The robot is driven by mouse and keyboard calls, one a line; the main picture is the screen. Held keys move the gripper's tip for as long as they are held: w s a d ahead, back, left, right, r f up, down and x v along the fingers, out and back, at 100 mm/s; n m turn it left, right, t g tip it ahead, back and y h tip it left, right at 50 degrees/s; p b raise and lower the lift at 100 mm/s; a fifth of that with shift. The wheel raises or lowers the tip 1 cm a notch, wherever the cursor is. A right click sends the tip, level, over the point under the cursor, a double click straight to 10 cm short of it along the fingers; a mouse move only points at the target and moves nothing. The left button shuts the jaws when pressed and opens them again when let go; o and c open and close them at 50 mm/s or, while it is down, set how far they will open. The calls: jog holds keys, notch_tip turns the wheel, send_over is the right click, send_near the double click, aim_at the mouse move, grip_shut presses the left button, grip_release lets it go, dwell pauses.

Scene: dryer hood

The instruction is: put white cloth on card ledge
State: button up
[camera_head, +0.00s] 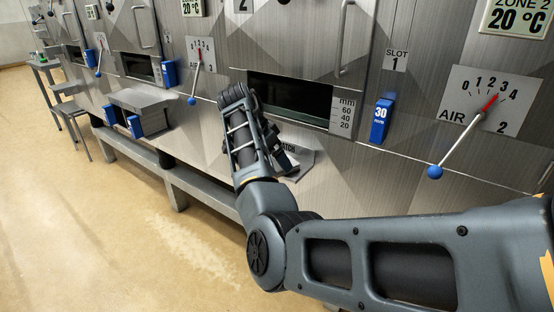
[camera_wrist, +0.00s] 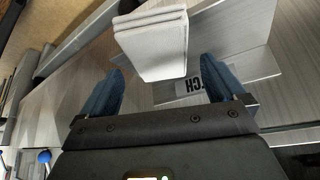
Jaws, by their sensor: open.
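A folded white cloth (camera_wrist: 152,45) shows in the wrist view, at the open end of my gripper (camera_wrist: 162,64). The two blue fingers stand apart on either side of its near end, and I see no finger pressed against it. The cloth is by a grey metal ledge (camera_wrist: 232,45) with a partly hidden label. In the head view this ledge (camera_head: 304,164) juts from the machine front below the dark opening, and its label reads "ATCH" where visible. My arm hides the cloth there, and most of my gripper (camera_head: 287,160). I cannot tell which surface is the card ledge.
A blue card marked 30 (camera_head: 380,121) sits under the SLOT 1 sign (camera_head: 395,61). A lever with a blue knob (camera_head: 435,172) sticks out at the right. A further metal ledge (camera_head: 139,98) with blue cards below is at the left.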

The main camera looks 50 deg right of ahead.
jog(key=v, duration=1)
jog(key=shift+r, duration=0.2)
jog(key=shift+a, duration=0.1)
